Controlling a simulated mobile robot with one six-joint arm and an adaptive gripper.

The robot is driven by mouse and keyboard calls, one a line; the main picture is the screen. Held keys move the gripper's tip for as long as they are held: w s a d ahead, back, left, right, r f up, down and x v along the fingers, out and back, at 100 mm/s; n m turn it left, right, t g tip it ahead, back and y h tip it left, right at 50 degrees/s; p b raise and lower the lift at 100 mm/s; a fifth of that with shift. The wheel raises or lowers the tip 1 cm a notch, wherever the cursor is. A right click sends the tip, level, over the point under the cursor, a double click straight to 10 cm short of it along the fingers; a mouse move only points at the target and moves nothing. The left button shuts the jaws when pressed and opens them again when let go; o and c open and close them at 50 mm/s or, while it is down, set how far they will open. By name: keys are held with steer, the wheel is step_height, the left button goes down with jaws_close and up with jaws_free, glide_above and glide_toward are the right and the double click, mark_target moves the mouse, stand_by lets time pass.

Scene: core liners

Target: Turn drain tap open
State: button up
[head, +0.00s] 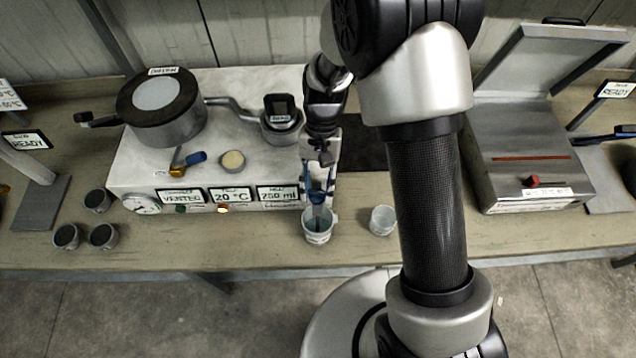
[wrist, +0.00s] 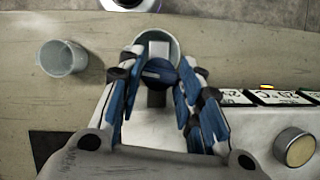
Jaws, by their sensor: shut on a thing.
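My gripper (head: 319,190) reaches down at the right front corner of the white machine (head: 240,110). In the wrist view its blue-padded fingers (wrist: 160,85) are closed around the drain tap (wrist: 158,74), which has a dark blue handle and a dark stem below it. The fingers hide most of the tap in the head view. A cup (head: 317,232) stands on the bench just under the tap; its rim also shows beyond the tap in the wrist view (wrist: 172,46). I cannot tell whether anything flows from the tap.
An empty clear cup (head: 382,221) stands to the right of the tap. Several dark-filled cups (head: 103,236) stand at left.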

steer(key=shift+n+h, duration=0.4)
steer(key=shift+n, duration=0.5)
steer(key=o, duration=0.8)
steer(key=shift+r, duration=0.1)
steer(key=v, duration=1.2)
steer(key=shift+a, duration=0.1)
